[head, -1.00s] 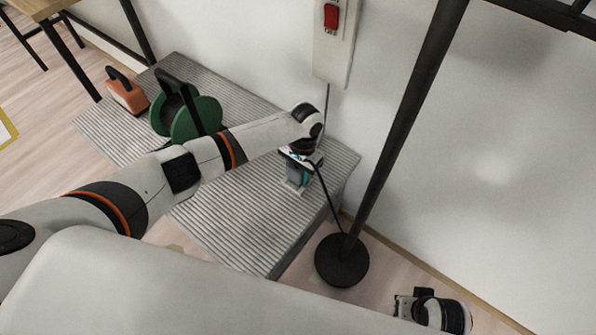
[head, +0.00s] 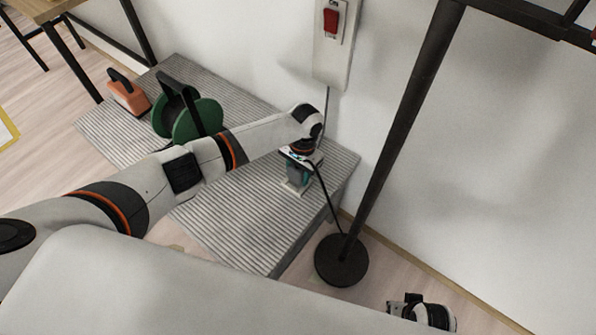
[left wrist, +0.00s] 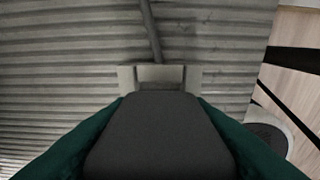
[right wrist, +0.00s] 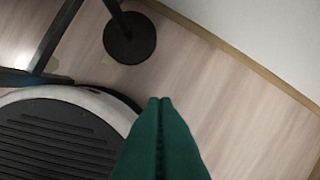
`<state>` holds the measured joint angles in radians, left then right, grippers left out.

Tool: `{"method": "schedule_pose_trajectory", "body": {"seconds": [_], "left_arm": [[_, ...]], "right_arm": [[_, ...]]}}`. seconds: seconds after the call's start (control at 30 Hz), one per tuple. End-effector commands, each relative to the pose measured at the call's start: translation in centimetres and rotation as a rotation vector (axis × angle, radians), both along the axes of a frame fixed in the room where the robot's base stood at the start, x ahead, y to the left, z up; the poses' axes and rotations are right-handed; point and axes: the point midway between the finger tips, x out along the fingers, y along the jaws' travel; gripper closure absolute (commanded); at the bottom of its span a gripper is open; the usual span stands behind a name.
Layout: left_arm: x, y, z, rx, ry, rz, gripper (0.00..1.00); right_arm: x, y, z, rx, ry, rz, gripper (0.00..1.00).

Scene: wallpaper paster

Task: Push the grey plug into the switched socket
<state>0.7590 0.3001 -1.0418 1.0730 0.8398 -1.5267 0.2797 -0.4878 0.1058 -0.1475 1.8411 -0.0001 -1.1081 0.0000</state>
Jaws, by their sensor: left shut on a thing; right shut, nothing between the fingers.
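My left gripper (head: 297,176) is low over the ridged platform (head: 235,210), its green fingers shut on the dark grey plug (left wrist: 158,135). In the left wrist view the plug fills the lower middle and hides what lies directly beneath it. A pale U-shaped piece (left wrist: 127,78), possibly part of the socket, shows around the plug's far end; I cannot tell whether they touch. The wall panel (head: 334,62) carries a red switch (head: 331,20). My right gripper (right wrist: 160,101) is shut and empty, above the floor at the lower right of the head view.
A black lamp-like stand with a round base (head: 341,262) stands right of the platform, and a dark cable (head: 327,195) runs toward it from my left gripper.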

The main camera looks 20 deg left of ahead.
Motion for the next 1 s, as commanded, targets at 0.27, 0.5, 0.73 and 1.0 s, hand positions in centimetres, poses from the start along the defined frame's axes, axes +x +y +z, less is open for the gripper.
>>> {"method": "schedule_pose_trajectory", "body": {"seconds": [0.27, 0.5, 0.73, 1.0], "left_arm": [[0.0, 0.0, 0.2, 0.000, 0.000, 0.000, 0.80], [0.0, 0.0, 0.2, 0.000, 0.000, 0.000, 0.80], [0.0, 0.0, 0.2, 0.000, 0.000, 0.000, 0.32], [0.0, 0.0, 0.3, 0.000, 0.000, 0.000, 0.31]], "right_arm": [[-0.2, 0.0, -1.0, -0.001, 0.007, 0.001, 1.00], [0.1, 0.0, -1.2, -0.002, 0.002, 0.002, 1.00], [0.2, 0.0, -1.2, -0.001, 0.000, 0.002, 1.00], [0.1, 0.0, -1.1, -0.001, 0.003, 0.002, 1.00]]}}
